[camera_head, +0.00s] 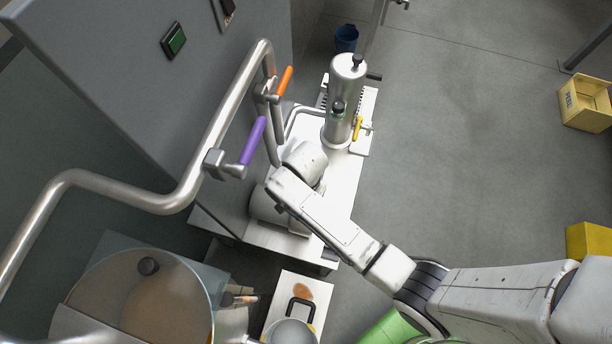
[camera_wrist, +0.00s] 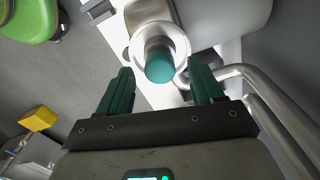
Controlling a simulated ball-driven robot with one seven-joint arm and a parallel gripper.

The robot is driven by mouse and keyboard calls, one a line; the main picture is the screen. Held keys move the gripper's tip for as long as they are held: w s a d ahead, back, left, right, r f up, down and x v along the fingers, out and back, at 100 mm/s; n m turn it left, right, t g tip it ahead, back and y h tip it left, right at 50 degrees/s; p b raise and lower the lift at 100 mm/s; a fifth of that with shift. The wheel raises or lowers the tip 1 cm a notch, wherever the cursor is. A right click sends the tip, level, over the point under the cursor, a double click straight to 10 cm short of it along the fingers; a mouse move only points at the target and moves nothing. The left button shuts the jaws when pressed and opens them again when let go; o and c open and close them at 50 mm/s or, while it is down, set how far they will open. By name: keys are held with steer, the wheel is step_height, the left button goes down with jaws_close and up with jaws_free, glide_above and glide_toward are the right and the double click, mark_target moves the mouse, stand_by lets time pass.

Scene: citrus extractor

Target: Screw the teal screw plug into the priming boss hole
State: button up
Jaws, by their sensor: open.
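The teal screw plug (camera_wrist: 160,66) shows in the wrist view, end towards the camera. It sits within a pale round collar (camera_wrist: 140,36), which looks like the priming boss. How deep it sits, and whether its thread is engaged, I cannot tell. My gripper (camera_wrist: 160,74) is open, with one dark teal finger on each side of the plug and a visible gap to both.
Bent metal pipes (camera_wrist: 270,105) run close to the right finger. In the head view, a large pipe with a purple-handled valve (camera_head: 253,141) and an orange-handled valve (camera_head: 284,81) is near my arm. A steel cylinder (camera_head: 345,100) stands behind it.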

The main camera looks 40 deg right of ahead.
step_height(320, 180, up, 10)
steer(key=shift+f, duration=0.25)
stand_by(1.2)
